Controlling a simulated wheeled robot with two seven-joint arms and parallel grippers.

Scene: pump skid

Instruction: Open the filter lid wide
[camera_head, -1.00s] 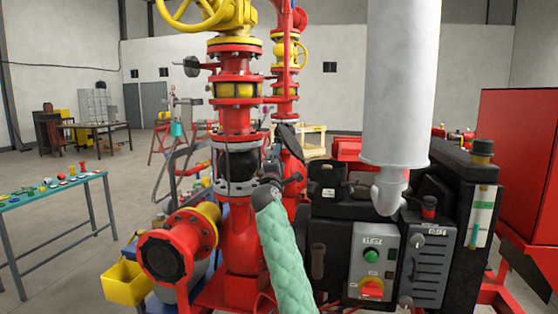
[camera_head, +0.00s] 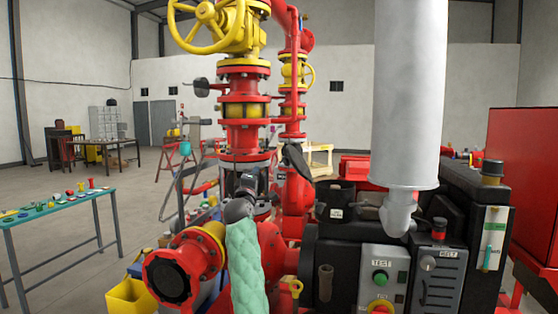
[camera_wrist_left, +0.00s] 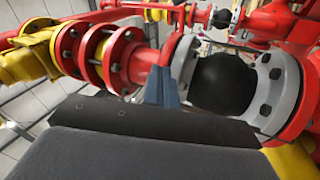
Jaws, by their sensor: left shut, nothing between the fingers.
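My left gripper (camera_head: 247,179) is at the end of the green-sleeved arm, in front of the red pipe column in the head view. In the left wrist view its grey-blue fingers (camera_wrist_left: 165,86) are together with nothing between them. They point toward a black round pipe section (camera_wrist_left: 222,80) between grey flanges; I cannot tell whether they touch it. A dark tilted flap (camera_head: 297,160), which looks like the filter lid, stands raised beside a black box (camera_head: 336,192) on the engine. The gripper is left of this flap and apart from it. My right gripper is not in view.
A large grey cylinder (camera_head: 408,95) rises over the engine. A panel with a green button (camera_head: 381,277) is below. Red flanged pipe (camera_head: 172,275) and a yellow bin (camera_head: 130,297) are at lower left. A table with small parts (camera_head: 60,203) stands farther left.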

